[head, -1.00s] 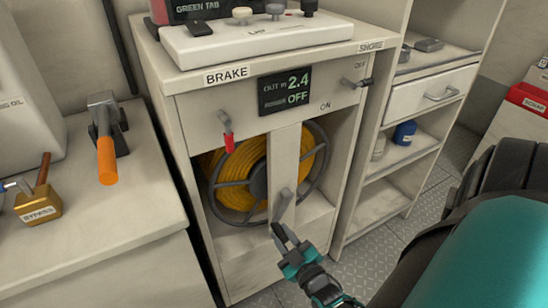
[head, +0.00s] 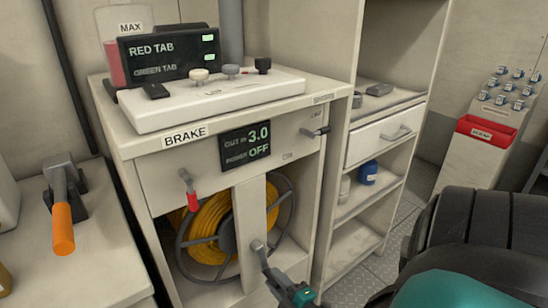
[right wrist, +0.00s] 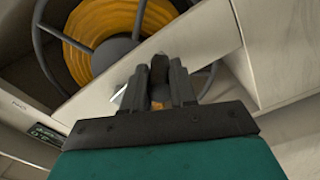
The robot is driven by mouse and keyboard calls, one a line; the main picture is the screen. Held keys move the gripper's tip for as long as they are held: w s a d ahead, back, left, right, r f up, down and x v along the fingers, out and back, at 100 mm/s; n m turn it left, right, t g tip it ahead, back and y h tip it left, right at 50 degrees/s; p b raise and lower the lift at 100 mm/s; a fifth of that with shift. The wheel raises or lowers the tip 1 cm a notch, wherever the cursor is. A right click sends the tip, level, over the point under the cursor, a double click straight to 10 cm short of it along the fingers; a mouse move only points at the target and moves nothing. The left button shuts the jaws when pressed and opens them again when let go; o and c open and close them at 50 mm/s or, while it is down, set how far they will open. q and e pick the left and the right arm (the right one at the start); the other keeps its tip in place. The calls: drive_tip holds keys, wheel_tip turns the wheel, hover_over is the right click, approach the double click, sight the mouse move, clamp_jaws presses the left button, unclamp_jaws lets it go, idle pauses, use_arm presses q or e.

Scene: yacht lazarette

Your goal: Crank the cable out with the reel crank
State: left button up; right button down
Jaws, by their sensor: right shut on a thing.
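The yellow cable (head: 207,222) is wound on a dark spoked reel (head: 290,213) inside the white cabinet; it also shows in the right wrist view (right wrist: 100,22). The reel crank (head: 257,245) sits low on the front post, its lower part hidden by my right gripper (head: 268,268). In the right wrist view the gripper's fingers (right wrist: 158,88) are shut around the crank's dark handle (right wrist: 159,66). The display (head: 246,145) reads out 3.0 and power OFF. My left gripper is not in view.
The red-tipped brake lever (head: 189,190) hangs under the BRAKE label. A switch lever (head: 315,132) sticks out at the cabinet's right. An orange-handled lever (head: 62,225) stands on the left counter. Shelves (head: 355,200) stand right of the cabinet.

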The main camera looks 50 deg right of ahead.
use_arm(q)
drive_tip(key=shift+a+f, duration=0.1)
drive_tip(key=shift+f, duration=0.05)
use_arm(e)
drive_tip(key=shift+w+d+r, duration=0.1)
drive_tip(key=shift+r, duration=0.05)
drive_tip(key=c, duration=0.9)
unclamp_jaws()
drive_tip(key=shift+s, duration=0.2)
